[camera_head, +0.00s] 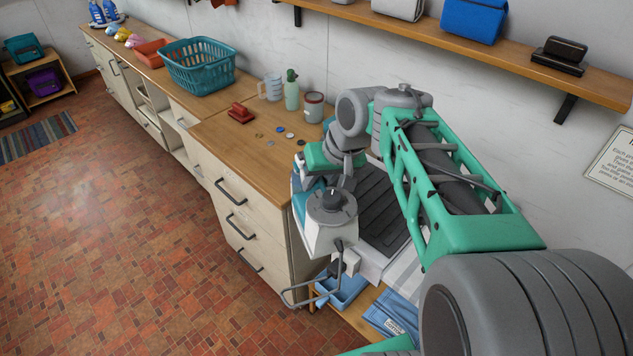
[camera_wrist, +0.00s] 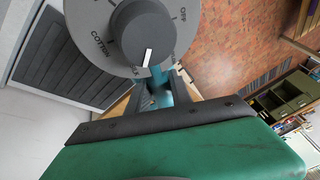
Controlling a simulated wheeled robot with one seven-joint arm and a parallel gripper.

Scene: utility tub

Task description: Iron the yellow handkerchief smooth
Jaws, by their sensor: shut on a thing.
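My gripper (camera_head: 322,180) is over the counter's front edge, by the ribbed dark board. In the wrist view a teal part shows between the gripper's fingers (camera_wrist: 158,93). I cannot make out a yellow handkerchief lying open in either view.
The ribbed dark board (camera_head: 385,215) lies right of the iron. A blue tray (camera_head: 345,290) and a blue packet (camera_head: 392,315) are in front.

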